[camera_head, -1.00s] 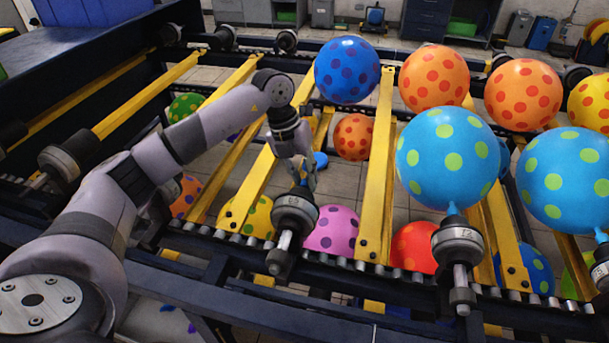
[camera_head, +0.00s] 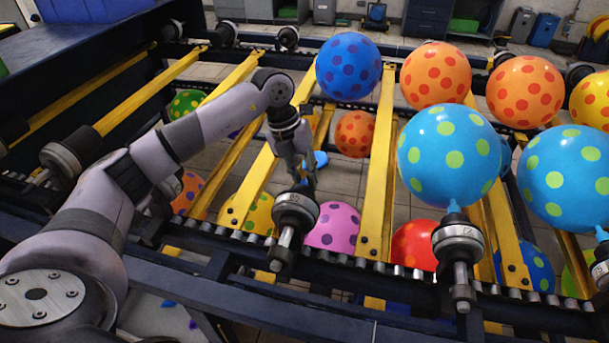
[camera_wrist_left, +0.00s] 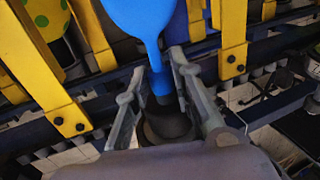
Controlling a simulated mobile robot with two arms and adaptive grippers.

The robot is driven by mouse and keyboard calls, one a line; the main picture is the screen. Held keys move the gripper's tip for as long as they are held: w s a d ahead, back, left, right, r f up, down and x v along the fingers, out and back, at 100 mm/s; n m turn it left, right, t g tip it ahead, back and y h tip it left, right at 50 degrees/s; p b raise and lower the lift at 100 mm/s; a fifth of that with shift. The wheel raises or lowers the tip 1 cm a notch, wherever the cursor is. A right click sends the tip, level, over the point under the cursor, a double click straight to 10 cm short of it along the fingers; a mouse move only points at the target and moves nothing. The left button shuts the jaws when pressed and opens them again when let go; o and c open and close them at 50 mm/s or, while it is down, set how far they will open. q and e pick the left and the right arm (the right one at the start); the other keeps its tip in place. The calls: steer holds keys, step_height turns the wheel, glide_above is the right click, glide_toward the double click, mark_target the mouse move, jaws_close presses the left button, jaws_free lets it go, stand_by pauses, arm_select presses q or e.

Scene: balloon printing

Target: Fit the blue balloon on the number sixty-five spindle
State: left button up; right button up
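My left gripper (camera_head: 307,183) is just above a dark spindle (camera_head: 296,210) on the near rail in the head view; the spindle's number is not legible. The limp plain blue balloon (camera_head: 319,160) shows behind the fingers. In the left wrist view, the blue balloon (camera_wrist_left: 145,18) has its narrow neck between the fingertips of the left gripper (camera_wrist_left: 158,72), which look closed against it. The neck points toward the dark round spindle top (camera_wrist_left: 166,126). Whether it touches or surrounds the spindle, I cannot tell. My right gripper is not in view.
Inflated light-blue balloons with green dots (camera_head: 449,157) stand on spindles to the right. A dark-blue dotted balloon (camera_head: 347,68) and orange dotted balloons (camera_head: 435,75) stand on the far row. Yellow bars (camera_head: 378,170) cross between the rails. Other balloons show lower down between the bars.

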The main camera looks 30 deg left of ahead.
arm_select(q)
steer(key=o, duration=0.5)
steer(key=shift+p+v, duration=3.15)
steer(key=shift+v, duration=1.4)
steer(key=shift+f, duration=0.1)
